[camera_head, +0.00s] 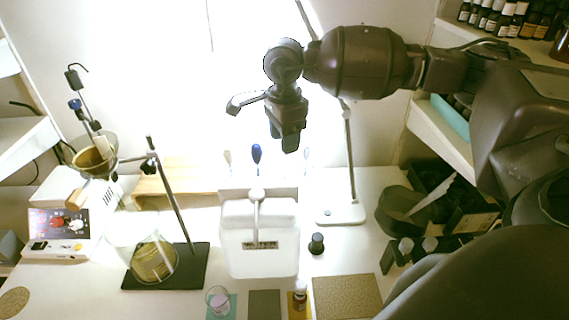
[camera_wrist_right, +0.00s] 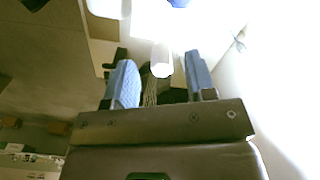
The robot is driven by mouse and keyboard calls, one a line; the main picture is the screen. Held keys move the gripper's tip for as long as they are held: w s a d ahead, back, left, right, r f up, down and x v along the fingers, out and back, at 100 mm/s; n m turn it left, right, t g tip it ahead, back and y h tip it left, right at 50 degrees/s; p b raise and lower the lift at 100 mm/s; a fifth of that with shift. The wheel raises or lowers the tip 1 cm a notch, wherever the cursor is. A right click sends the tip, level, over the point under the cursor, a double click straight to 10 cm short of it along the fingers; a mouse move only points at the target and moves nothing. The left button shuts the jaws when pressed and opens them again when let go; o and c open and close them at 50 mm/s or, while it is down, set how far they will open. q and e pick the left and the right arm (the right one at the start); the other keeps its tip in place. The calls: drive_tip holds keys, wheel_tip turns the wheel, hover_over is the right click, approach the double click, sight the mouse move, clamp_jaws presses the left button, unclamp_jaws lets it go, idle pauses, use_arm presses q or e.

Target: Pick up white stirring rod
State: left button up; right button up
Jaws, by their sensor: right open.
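My right gripper (camera_head: 287,140) hangs above the back of the white table with its fingers pointing down. It is open and holds nothing. Below it, a pale rack (camera_head: 286,188) stands behind the water tank, with a blue-headed tool (camera_head: 256,153) and pale thin tools upright in it. One pale rod (camera_head: 227,158) is at the left and another (camera_head: 306,158) at the right, faint against the bright background. In the right wrist view, a white rounded end (camera_wrist_right: 161,60) shows between the open blue fingers (camera_wrist_right: 160,85); I cannot tell which tool it is. My left gripper is out of view.
A white water tank (camera_head: 260,238) stands in front of the rack. A stand with a white base (camera_head: 340,214) is close on the right. A dark-based stand (camera_head: 182,277) with a flask (camera_head: 153,262) is on the left. A dark bottle (camera_head: 317,243) stands right of the tank.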

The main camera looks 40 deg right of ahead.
wheel_tip(320, 180, down, 4)
drive_tip(key=shift+w+d+r, duration=0.1)
drive_tip(key=shift+r, duration=0.1)
drive_tip(key=shift+c, duration=0.3)
drive_tip(key=c, duration=0.8)
drive_tip(key=shift+r, duration=0.15)
wheel_tip(320, 180, up, 20)
drive_tip(key=shift+f, duration=0.1)
